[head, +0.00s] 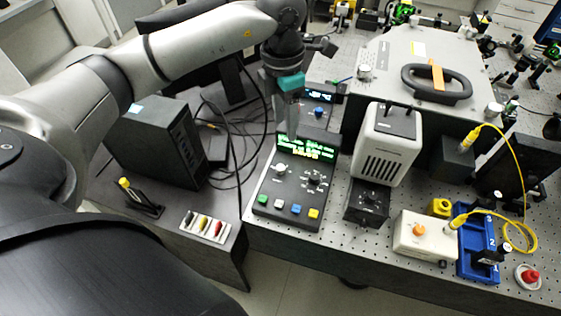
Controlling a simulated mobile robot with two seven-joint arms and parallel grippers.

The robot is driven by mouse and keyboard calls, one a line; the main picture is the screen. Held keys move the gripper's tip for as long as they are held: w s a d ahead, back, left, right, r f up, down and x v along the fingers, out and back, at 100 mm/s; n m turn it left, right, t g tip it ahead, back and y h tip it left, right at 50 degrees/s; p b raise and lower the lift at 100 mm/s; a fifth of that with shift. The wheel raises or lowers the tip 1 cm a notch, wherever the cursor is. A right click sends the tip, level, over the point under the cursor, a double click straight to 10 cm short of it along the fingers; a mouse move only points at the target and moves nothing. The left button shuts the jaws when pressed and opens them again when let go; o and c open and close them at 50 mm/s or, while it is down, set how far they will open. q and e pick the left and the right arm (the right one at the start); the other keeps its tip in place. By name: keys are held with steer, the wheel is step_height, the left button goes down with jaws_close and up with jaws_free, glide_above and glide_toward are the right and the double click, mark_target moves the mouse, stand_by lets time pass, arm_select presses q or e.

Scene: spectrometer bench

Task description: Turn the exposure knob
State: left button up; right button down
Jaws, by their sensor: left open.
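A dark control unit (292,212) with a lit green and yellow text display (305,149) stands on the perforated bench. I cannot read which one is labelled exposure. My left gripper (288,128) points down, open and empty, in front of the display's upper left part, above the left knob. It looks apart from both knobs. My right gripper is not in view.
Coloured buttons (295,209) line the unit's front edge. A second unit with a blue knob (319,112) stands behind. A white vented lamp box (386,146) stands to the right. Black cables (236,150) and a dark computer (160,137) lie left. Floor shows in front.

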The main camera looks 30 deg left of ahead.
arm_select(q)
steer(key=a, duration=0.1)
glide_toward(281, 167)
step_height(281, 167, down, 8)
steer(key=shift+d+f, duration=0.1)
steer(key=shift+f, duration=0.15)
jaws_close()
stand_by(0.6)
